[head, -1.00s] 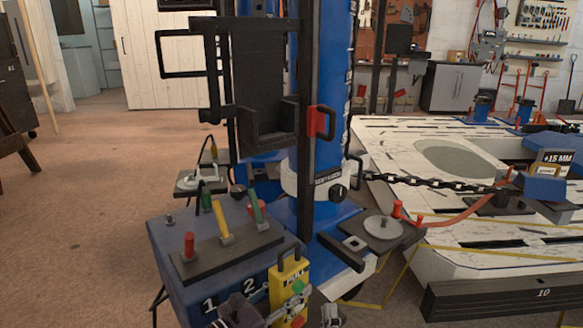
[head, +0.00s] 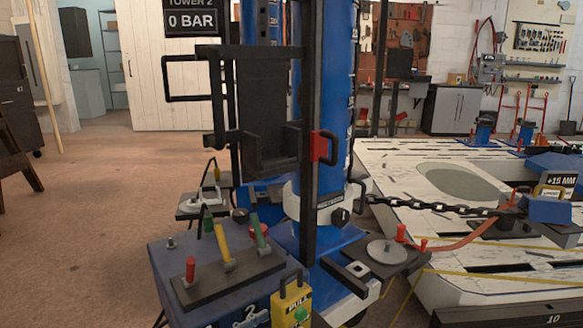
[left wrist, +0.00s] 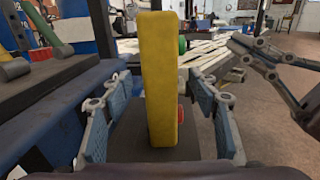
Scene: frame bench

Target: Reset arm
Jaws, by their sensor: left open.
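The yellow control box (head: 291,303) stands at the bottom edge of the head view, with a handle on top and a green button; its lower part is cut off. In the left wrist view, it appears as a tall yellow block (left wrist: 160,45) with a red button on its right side. My left gripper (left wrist: 160,78) is open, with one blue-padded finger on each side of the box and gaps visible. A jointed grey linkage at the right of that view looks like my right gripper (left wrist: 268,62); its opening is unclear. Neither gripper shows in the head view.
Red, yellow and green levers stand on a dark plate (head: 230,272) atop the blue cabinet (head: 185,300). The blue tower (head: 330,110) rises behind. A chain (head: 435,208) runs right, over the white bench (head: 400,160). Open floor (head: 90,200) lies left.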

